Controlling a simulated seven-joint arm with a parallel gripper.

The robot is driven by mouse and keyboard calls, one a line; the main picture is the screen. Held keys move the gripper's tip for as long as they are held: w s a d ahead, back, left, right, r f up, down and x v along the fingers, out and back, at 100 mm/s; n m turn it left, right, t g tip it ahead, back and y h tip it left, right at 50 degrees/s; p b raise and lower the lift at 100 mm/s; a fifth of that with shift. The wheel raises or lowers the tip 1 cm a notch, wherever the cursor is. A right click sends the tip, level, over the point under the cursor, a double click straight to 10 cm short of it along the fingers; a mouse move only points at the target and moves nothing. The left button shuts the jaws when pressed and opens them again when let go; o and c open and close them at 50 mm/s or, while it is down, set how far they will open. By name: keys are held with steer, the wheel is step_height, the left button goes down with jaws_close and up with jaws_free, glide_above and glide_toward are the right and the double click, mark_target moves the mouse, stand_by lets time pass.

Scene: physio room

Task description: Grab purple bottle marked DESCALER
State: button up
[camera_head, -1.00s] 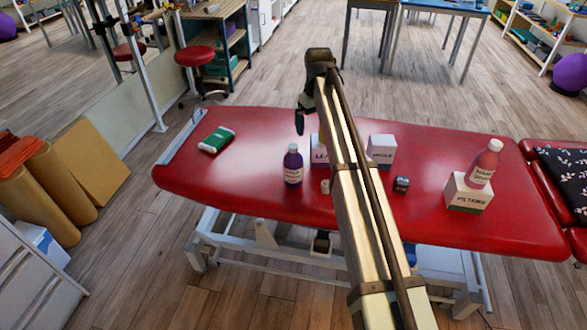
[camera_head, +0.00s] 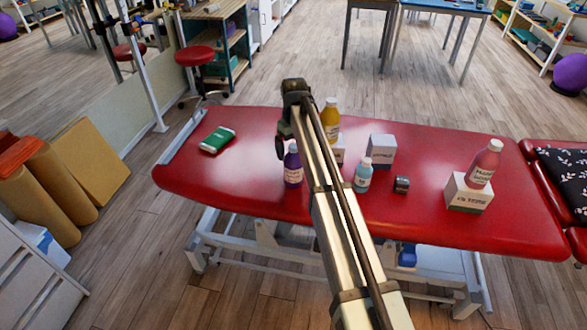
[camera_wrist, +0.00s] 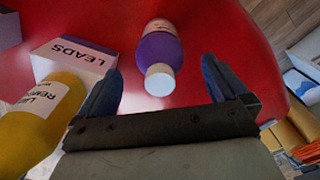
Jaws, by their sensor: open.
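The purple bottle (camera_head: 293,168) stands upright on the red treatment table, with a pale cap and a label too small to read in the head view. In the wrist view the purple bottle (camera_wrist: 159,50) lies ahead of the fingers, its white cap nearest, roughly midway between them. My gripper (camera_head: 281,148) is above the table, just behind and left of the bottle's top in the head view. The bottle's label is mostly turned away there.
A yellow bottle (camera_wrist: 38,118) and a white box marked LEADS (camera_wrist: 75,58) stand close beside the purple bottle. On the red table (camera_head: 235,185) are also a light blue bottle (camera_head: 363,175), a white box (camera_head: 381,150), a dark small item (camera_head: 401,184) and a green pack (camera_head: 217,140).

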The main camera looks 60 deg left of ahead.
mark_target(293, 158)
steer(key=shift+a+f, duration=0.2)
steer(key=shift+f, duration=2.5)
steer(key=shift+c, duration=0.3)
steer(key=c, duration=1.5)
